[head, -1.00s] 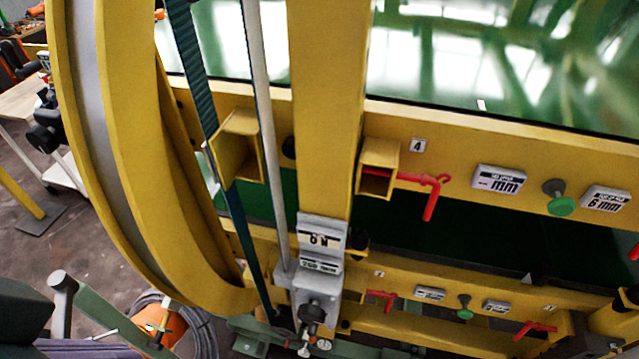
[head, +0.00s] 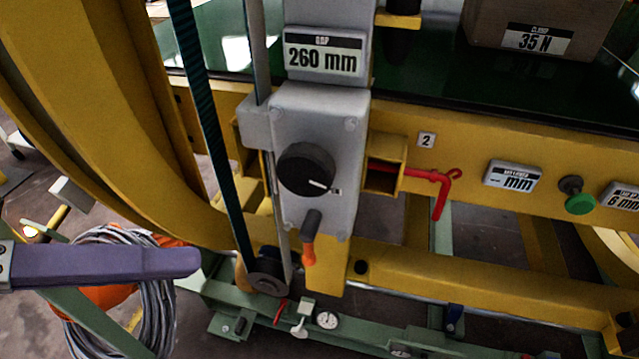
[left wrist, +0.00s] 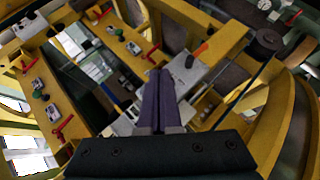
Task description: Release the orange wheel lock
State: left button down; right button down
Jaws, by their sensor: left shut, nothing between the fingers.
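An orange-tipped lever (head: 309,250) hangs below the black knob (head: 307,169) on a grey box (head: 336,110) fixed to the yellow upright. I cannot tell for sure whether this lever is the wheel lock. Its orange part also shows in the left wrist view (left wrist: 201,49). My left gripper (head: 196,262), with purple fingers, comes in from the left, left of the lever and apart from it in the picture. In the left wrist view its fingers (left wrist: 158,73) lie together, shut and empty. My right gripper is not in view.
The yellow ring (head: 130,130) curves along the left. A green belt (head: 212,140) and thin rod run beside the grey box. A red handle (head: 437,185) sticks out to the right. A cable coil (head: 140,290) lies low left. A green base beam (head: 390,340) runs below.

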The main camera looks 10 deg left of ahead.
aim_at(311, 240)
pick_arm(q)
jog(key=w+a+f+n+t+h+b, duration=0.1)
jog(key=w+a+f+n+t+b, duration=0.1)
jog(key=f+b, duration=0.7)
jog(key=w+a+f+n+t+h+b, duration=0.1)
jog(key=a+f+n+t+b, duration=0.4)
jog(key=f+b, duration=0.5)
jog(key=w+b, duration=0.1)
jog(key=b, duration=0.8)
jog(key=shift+w+a+n, duration=0.25)
jog(key=shift+w+n, duration=0.05)
jog(key=shift+w, duration=0.1)
jog(key=shift+f, duration=0.1)
jog(key=shift+d, duration=0.1)
jog(key=s+d+p+x, duration=0.1)
jog(key=d+p+x, duration=0.1)
jog(key=x, duration=1)
jog(key=shift+d, duration=0.35)
